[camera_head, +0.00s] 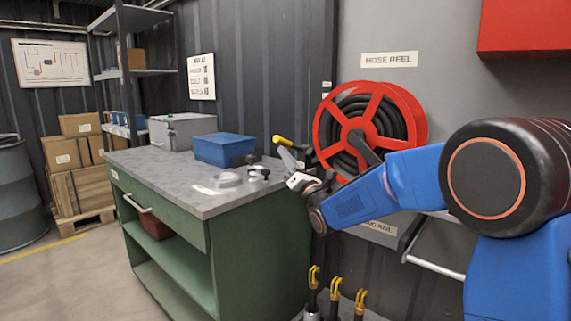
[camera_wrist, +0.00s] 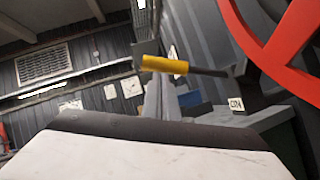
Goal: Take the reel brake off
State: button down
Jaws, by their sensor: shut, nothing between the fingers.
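The red hose reel (camera_head: 372,122) with black hose hangs on the grey wall under the "HOSE REEL" sign. The brake lever with a yellow grip (camera_head: 282,140) sticks out at the reel's left. In the wrist view the yellow grip (camera_wrist: 164,65) is on a dark rod running right to a dark bracket. My gripper (camera_head: 284,154) is shut and empty, just below the yellow grip. In the wrist view its grey fingers (camera_wrist: 160,97) point up toward the grip. I cannot tell whether they touch it. The lever's pivot is hidden in the head view.
A green workbench (camera_head: 158,232) with a grey top stands left of my gripper, bearing a blue bin (camera_head: 221,150), a grey case (camera_head: 181,131) and small metal parts. A small white label (camera_wrist: 236,104) sits by the lever's bracket. Yellow-topped fittings (camera_head: 335,290) stand below my arm.

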jog(key=shift+r, duration=0.15)
dwell(0.3)
jog(key=shift+w+d+r+m+h, duration=0.1)
jog(key=shift+d+r+m+h, duration=0.05)
jog(key=shift+r+m+h, duration=0.8)
jog(key=w+d+r+m+h, duration=0.4)
jog(key=r+m, duration=0.4)
jog(key=m, duration=0.2)
jog(key=shift+w+h, duration=0.6)
jog(key=shift+h, duration=0.05)
jog(key=shift+d+r, duration=0.1)
jog(key=shift+r, duration=0.1)
